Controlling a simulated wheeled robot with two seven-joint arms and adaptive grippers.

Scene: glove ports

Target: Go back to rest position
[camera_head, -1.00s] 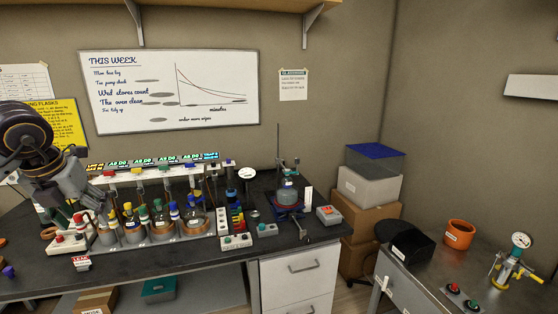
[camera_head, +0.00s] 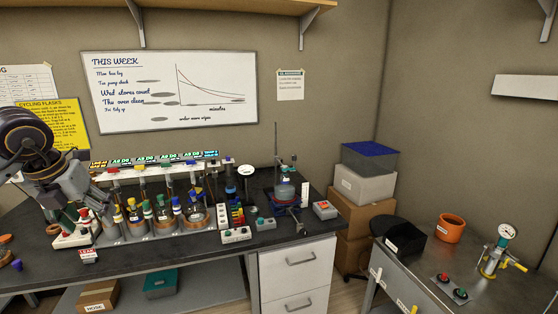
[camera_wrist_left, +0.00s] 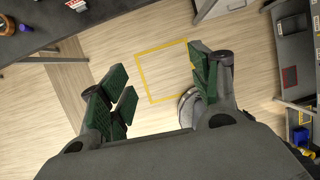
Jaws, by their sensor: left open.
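My left arm comes in at the left of the head view, and its gripper (camera_head: 92,203) hangs in front of the bench's left part. The wrist view shows the left gripper (camera_wrist_left: 160,88) open, with its green-padded fingers wide apart and nothing between them. Below the fingers is the wooden floor with a yellow square outline (camera_wrist_left: 163,72). My right gripper is in neither view.
A dark bench (camera_head: 160,254) carries a row of flasks (camera_head: 162,222) with coloured caps, small control boxes and a stand with a flask (camera_head: 284,190). A side table (camera_head: 400,280) at right holds an orange pot (camera_head: 450,229) and a gauge (camera_head: 507,231). Cardboard boxes (camera_head: 358,215) stand between them.

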